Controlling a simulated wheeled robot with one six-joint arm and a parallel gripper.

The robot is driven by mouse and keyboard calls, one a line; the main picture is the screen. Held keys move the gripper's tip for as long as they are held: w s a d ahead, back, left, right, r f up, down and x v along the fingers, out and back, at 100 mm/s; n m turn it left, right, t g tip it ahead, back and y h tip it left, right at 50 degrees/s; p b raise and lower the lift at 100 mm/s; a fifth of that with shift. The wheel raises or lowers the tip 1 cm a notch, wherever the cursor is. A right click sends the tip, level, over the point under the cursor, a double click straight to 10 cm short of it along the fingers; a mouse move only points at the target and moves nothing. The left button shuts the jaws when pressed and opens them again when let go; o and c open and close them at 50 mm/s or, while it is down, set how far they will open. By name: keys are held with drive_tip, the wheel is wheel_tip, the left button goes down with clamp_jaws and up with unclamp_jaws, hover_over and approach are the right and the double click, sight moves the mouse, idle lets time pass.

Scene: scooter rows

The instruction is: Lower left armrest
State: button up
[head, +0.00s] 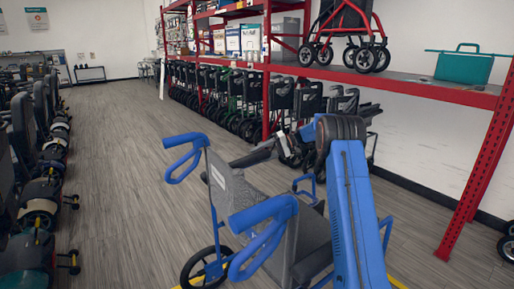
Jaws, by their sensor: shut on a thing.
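A mobility chair with blue push handles (185,143) and a grey backrest (236,192) stands in front of me, turned partly away. Its left armrest (249,158) appears as a dark pad on the chair's far side, tilted, with its end above the backrest. My blue arm rises at the right and bends at a dark joint toward the pad. My gripper (279,146) is small in view at the pad's right end and appears shut on it. The fingertips are hard to make out, and my arm hides part of the seat.
A red shelving rack (268,70) with a row of folded wheelchairs (232,95) below stands behind. A wheeled walker (345,35) and a teal case (465,67) sit on its shelf. Scooters (40,195) line the left. The wooden aisle (115,150) between is clear.

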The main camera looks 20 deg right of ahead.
drive_tip(key=shift+o, duration=0.6)
wheel_tip(320, 180, down, 2)
drive_tip(key=shift+a+f, duration=0.1)
drive_tip(key=shift+f, duration=0.25)
drive_tip(key=shift+a, duration=0.1)
drive_tip(key=o, duration=0.9)
drive_tip(key=shift+s, duration=0.1)
drive_tip(key=shift+c, duration=0.2)
drive_tip(key=shift+a, duration=0.15)
drive_tip(key=shift+c, duration=0.2)
drive_tip(key=v, duration=1.7)
drive_tip(key=shift+d+r, duration=0.25)
drive_tip(key=shift+r, duration=0.2)
